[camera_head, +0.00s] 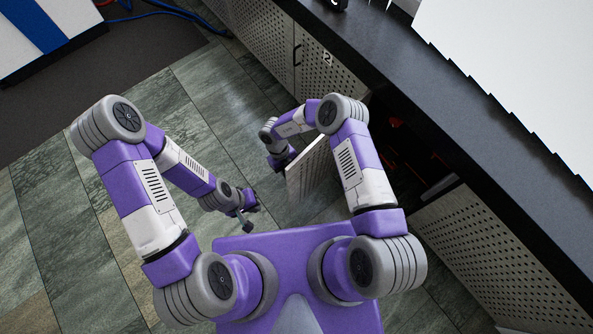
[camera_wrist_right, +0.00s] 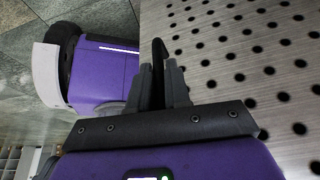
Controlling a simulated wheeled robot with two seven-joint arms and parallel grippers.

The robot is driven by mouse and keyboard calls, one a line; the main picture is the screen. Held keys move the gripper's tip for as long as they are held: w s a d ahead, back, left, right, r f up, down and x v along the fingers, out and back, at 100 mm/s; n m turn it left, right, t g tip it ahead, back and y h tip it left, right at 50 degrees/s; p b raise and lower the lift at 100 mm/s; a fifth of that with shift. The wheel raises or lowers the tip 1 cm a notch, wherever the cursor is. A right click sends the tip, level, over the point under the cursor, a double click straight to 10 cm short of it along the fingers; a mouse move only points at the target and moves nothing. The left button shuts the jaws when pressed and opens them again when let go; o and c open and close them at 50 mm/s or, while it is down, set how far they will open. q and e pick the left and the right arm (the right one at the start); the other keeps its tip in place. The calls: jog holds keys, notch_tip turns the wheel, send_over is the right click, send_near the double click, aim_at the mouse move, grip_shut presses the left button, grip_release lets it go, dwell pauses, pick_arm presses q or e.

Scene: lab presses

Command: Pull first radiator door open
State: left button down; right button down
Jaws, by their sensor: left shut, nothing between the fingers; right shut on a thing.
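A perforated grey radiator door (camera_head: 310,172) stands swung out from the cabinet front in the head view, with a dark opening behind it. In the right wrist view the door's perforated face (camera_wrist_right: 235,60) fills the right side. My right gripper (camera_wrist_right: 163,78) is shut on a black door handle (camera_wrist_right: 158,48) that stands up between its fingers. In the head view my right arm and the door mostly hide this grip. My left gripper (camera_head: 247,221) is shut and empty, low over the floor, left of the door and apart from it.
A closed perforated door marked 2 (camera_head: 322,62) is farther along the cabinet, and another perforated panel (camera_head: 485,250) is at the lower right. A black countertop (camera_head: 465,110) runs above them. Tiled floor (camera_head: 200,95) is open at left. Blue hoses lie at the top.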

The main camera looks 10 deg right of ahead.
pick_arm(q)
jog(key=shift+w, duration=0.35)
pick_arm(e)
jog(key=shift+w+a, duration=0.2)
jog(key=shift+w, duration=0.15)
jog(key=c, duration=1.2)
grip_release()
jog(key=shift+o, duration=0.2)
